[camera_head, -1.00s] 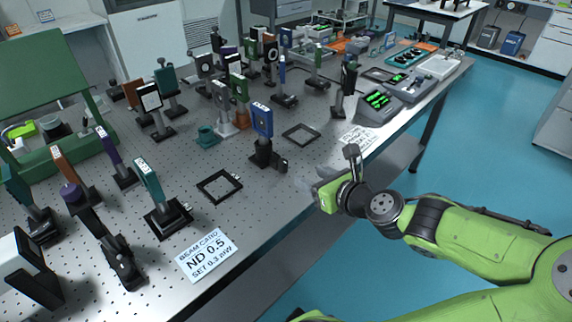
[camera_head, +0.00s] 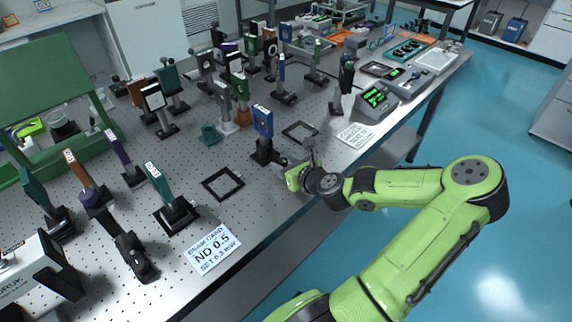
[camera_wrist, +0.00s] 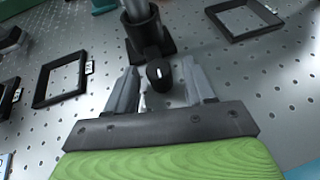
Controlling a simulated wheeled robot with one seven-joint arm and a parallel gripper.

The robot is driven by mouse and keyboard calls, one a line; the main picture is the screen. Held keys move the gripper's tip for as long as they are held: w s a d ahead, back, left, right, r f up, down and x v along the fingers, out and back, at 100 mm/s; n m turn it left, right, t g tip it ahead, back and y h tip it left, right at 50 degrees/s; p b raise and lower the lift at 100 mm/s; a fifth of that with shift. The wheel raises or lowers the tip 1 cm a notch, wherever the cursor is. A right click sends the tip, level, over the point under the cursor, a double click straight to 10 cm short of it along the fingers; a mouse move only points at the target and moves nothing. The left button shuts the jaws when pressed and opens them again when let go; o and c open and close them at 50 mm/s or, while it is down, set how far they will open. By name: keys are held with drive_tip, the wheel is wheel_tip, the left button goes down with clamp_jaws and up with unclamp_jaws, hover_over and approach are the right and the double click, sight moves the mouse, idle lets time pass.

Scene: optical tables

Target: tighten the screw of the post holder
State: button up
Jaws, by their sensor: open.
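The post holder (camera_wrist: 144,32) stands on the optical table, a black cylinder on a black base, with a bright post in it. Its black screw knob (camera_wrist: 159,74) with a pale slot mark faces my gripper. In the head view the blue-framed optic (camera_head: 263,121) stands on this post holder (camera_head: 262,151). My gripper (camera_wrist: 163,84) is open, with one grey finger on each side of the knob. The knob sits between the fingertips, with gaps visible on both sides. In the head view my gripper (camera_head: 287,172) is just right of the post holder, and its fingers are partly hidden.
Flat black square frames lie nearby, one to the left (camera_head: 223,184) and one behind (camera_head: 299,131). A teal optic (camera_head: 159,184) and a beam card sign (camera_head: 213,249) are at the front left. Green-display instruments (camera_head: 375,97) stand to the right. The table's front edge runs below my arm.

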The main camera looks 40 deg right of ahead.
drive_tip(key=shift+c, duration=0.3)
clamp_jaws()
drive_tip(key=shift+d+r+n+y+p, duration=0.1)
drive_tip(key=shift+r+n+y+p, duration=0.05)
drive_tip(key=shift+n+y+p, duration=0.45)
drive_tip(key=shift+y, duration=0.4)
drive_tip(key=shift+o, duration=0.3)
unclamp_jaws()
drive_tip(key=p+v, duration=0.5)
drive_tip(key=v, duration=1)
drive_tip(key=shift+s, duration=0.45)
